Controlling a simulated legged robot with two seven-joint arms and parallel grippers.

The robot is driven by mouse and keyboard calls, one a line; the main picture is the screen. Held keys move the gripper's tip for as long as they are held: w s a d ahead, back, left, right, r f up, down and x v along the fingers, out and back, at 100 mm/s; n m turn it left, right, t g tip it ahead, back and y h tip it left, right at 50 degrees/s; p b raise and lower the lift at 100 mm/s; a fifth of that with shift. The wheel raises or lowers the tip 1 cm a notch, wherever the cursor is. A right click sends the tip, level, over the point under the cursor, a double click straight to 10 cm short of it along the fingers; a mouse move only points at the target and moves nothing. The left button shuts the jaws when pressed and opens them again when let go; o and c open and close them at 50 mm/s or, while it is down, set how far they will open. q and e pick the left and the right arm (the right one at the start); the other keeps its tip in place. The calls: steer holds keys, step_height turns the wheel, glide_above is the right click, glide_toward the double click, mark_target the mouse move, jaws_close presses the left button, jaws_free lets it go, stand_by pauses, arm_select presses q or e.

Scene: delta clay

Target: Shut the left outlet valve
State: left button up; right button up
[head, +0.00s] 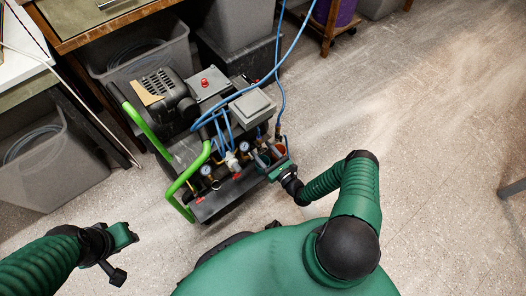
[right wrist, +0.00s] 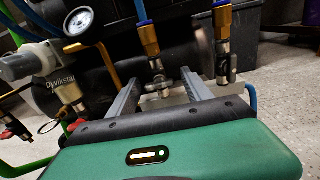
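The compressor (head: 200,125) stands on the floor with gauges, valves and blue hoses at its front. In the right wrist view, the left outlet valve (right wrist: 154,66) has a brass coupling and blue hose above and a small metal wing handle (right wrist: 158,86) below. The right outlet (right wrist: 222,66) stands beside it. My right gripper (right wrist: 160,76) is open, its fingers on either side of the wing handle with gaps visible; contact is unclear. It also shows at the compressor's front right in the head view (head: 264,157). My left gripper (head: 121,252) is far from the compressor; its fingers are unclear.
A pressure gauge (right wrist: 78,21) and a grey regulator (right wrist: 30,62) are left of the valve. The green handle (head: 188,172) curves along the compressor's left side. Grey bins (head: 50,172) stand under the bench. Floor (head: 430,130) to the right is clear.

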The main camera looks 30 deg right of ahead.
steer(key=s+d+p, duration=0.1)
steer(key=s+p, duration=0.4)
steer(key=s, duration=1.1)
steer(key=shift+s+d, duration=0.2)
steer(key=shift+s, duration=0.2)
